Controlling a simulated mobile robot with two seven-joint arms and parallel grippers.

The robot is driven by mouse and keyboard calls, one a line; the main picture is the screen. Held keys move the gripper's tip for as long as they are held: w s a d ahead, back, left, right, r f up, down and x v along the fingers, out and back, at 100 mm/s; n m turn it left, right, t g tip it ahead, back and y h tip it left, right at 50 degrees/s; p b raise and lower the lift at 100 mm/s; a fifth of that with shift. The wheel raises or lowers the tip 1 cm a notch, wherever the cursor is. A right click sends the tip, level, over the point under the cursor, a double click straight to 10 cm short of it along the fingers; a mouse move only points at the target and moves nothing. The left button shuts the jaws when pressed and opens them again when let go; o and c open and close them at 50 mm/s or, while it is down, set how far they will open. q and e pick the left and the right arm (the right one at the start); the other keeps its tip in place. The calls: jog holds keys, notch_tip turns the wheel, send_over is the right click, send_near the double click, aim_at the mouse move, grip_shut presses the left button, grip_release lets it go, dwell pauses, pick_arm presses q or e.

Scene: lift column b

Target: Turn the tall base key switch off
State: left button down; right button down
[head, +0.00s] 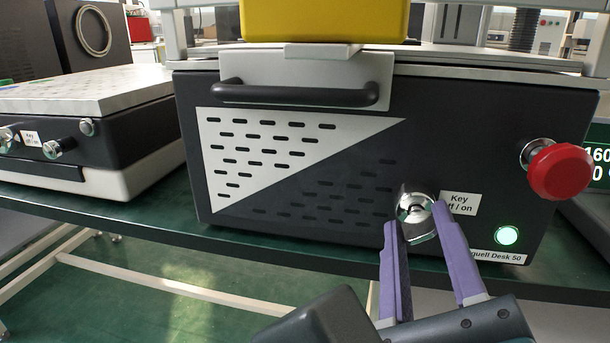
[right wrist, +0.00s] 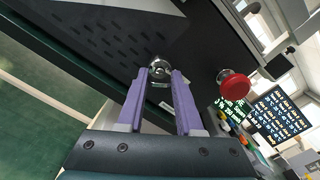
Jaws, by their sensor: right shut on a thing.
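The tall dark base (head: 330,190) stands on a green bench in the head view. Its round metal key switch (head: 415,207) is on the front face beside a white "Key off / on" label (head: 460,204). It also shows in the right wrist view (right wrist: 158,66). My right gripper (head: 424,220) has its purple fingers on either side of the key and is shut on it. In the right wrist view the gripper (right wrist: 158,78) reaches to the switch. The key's exact angle is hard to tell. The left gripper is not in view.
A red knob (head: 560,171) sticks out to the right of the switch. A green lamp (head: 507,235) is lit below it. A black handle (head: 295,94) juts from the upper front. A lower unit (head: 80,130) with its own key switch stands at left.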

jog(key=shift+r+n+p, duration=0.2)
jog(key=shift+n+p, duration=0.95)
jog(key=shift+n, duration=0.05)
jog(key=n+p, duration=0.2)
jog(key=shift+n, duration=0.4)
jog(key=n+p, duration=0.2)
jog(key=n, duration=0.1)
jog(key=shift+f, duration=0.1)
jog(key=shift+f+n+p, duration=0.15)
jog(key=shift+n+p, duration=0.7)
jog(key=shift+n, duration=0.45)
jog(key=c, duration=0.6)
grip_release()
jog(key=shift+o, duration=0.2)
